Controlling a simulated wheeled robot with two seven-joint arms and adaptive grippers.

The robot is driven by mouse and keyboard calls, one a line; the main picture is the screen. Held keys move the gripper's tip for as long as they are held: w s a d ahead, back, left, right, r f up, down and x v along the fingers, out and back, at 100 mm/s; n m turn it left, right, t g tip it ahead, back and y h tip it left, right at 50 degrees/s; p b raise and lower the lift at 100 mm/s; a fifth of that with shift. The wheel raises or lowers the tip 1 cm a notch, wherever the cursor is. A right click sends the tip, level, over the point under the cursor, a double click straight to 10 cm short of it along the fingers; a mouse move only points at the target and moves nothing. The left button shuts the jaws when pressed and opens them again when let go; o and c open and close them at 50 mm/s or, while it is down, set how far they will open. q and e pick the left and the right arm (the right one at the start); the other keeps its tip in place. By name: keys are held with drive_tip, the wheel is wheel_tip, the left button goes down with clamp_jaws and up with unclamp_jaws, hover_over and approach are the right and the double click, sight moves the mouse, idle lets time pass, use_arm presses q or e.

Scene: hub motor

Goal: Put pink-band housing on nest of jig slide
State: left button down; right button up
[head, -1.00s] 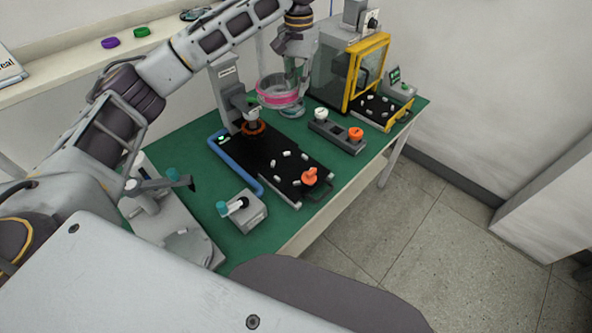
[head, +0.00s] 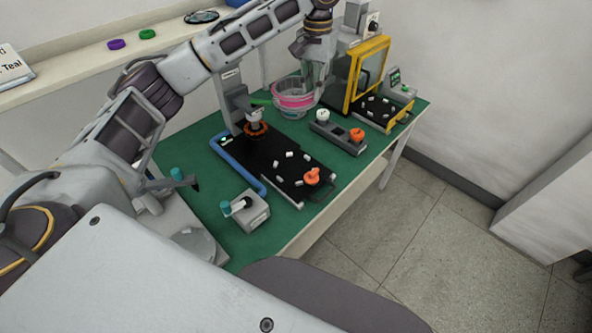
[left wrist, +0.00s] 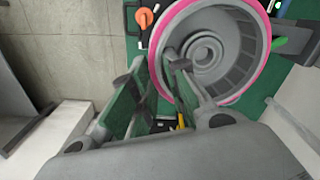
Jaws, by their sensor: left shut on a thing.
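The pink-band housing (head: 291,103) is a grey, round, open cup with a pink band near its rim. My left gripper (head: 311,88) is shut on the housing's wall and holds it up at the back of the green table. In the left wrist view the housing (left wrist: 239,76) shows its ribbed inside and central hub, with the fingers (left wrist: 163,72) at its left edge. A black slide (head: 268,150) with white pegs and an orange knob (head: 312,176) lies in front. Another black slide (head: 369,116) with pegs lies by the yellow-framed machine. I cannot tell which bears the nest. My right gripper is out of view.
A grey press (head: 240,106) with an orange ring stands at the black slide's back end. A grey block (head: 338,138) with white and orange knobs stands right of the housing. The yellow-framed machine (head: 365,72) is at the back right. A blue rail (head: 236,166) edges the slide.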

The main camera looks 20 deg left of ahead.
use_arm(q)
drive_tip(key=shift+d+r, duration=0.1)
drive_tip(key=shift+d, duration=0.25)
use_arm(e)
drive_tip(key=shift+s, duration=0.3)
use_arm(q)
drive_tip(key=shift+f, duration=0.35)
